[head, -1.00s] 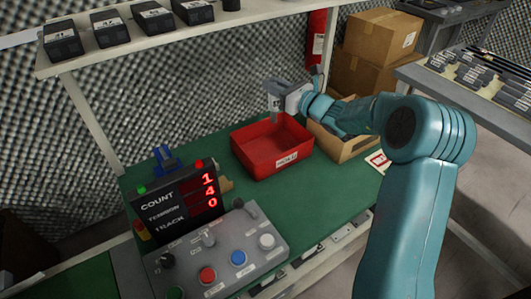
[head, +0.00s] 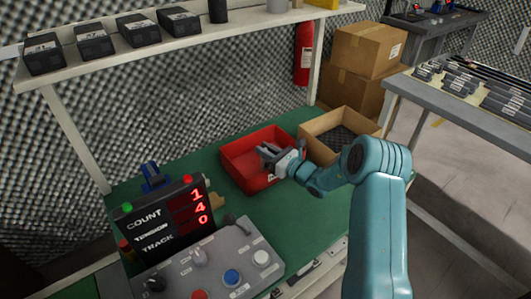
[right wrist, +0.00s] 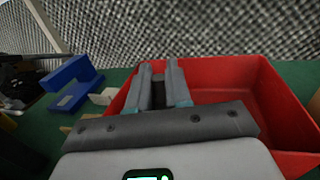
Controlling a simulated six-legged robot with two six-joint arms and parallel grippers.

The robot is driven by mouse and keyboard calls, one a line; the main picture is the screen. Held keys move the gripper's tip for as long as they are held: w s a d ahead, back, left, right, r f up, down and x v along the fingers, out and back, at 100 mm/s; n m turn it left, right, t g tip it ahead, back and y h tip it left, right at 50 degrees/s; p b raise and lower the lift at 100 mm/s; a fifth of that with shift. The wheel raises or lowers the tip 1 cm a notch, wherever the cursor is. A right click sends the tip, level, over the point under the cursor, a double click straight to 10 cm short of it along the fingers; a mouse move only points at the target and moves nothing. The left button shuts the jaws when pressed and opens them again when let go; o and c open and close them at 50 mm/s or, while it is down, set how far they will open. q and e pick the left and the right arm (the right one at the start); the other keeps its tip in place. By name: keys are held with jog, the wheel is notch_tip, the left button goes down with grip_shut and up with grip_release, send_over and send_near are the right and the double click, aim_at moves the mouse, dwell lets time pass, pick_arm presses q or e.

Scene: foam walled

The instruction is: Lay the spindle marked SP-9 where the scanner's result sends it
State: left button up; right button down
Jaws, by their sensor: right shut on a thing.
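My right gripper (head: 267,153) is at the red bin (head: 238,173), over its opening. In the right wrist view the fingers (right wrist: 158,80) are shut on a dark grey cylindrical piece, the spindle (right wrist: 158,93); I cannot read its marking. The red bin (right wrist: 285,100) fills the right of that view, behind and beside the fingers. I cannot tell whether the spindle touches the bin. The display (head: 168,220) shows red digits: COUNT 1, TENSION 4, TRACK 0. My left gripper is not in view.
An open cardboard box (head: 314,151) with dark lining stands right of the bin. A grey control panel (head: 215,272) with knobs and buttons is at the front. A blue stand (head: 156,178) is behind the display. Dark boxes sit on the shelf (head: 120,62) above. The green bench right of the panel is clear.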

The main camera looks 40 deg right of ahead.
jog(key=shift+f, duration=0.3)
jog(key=shift+a+r, duration=0.1)
jog(key=shift+r, duration=0.05)
jog(key=c, duration=1.1)
grip_release()
jog(key=shift+f, duration=0.25)
jog(key=shift+o, duration=0.2)
jog(key=shift+r, duration=0.3)
jog(key=s+d, duration=0.1)
jog(key=s, duration=1.1)
jog(key=shift+d+f, duration=0.25)
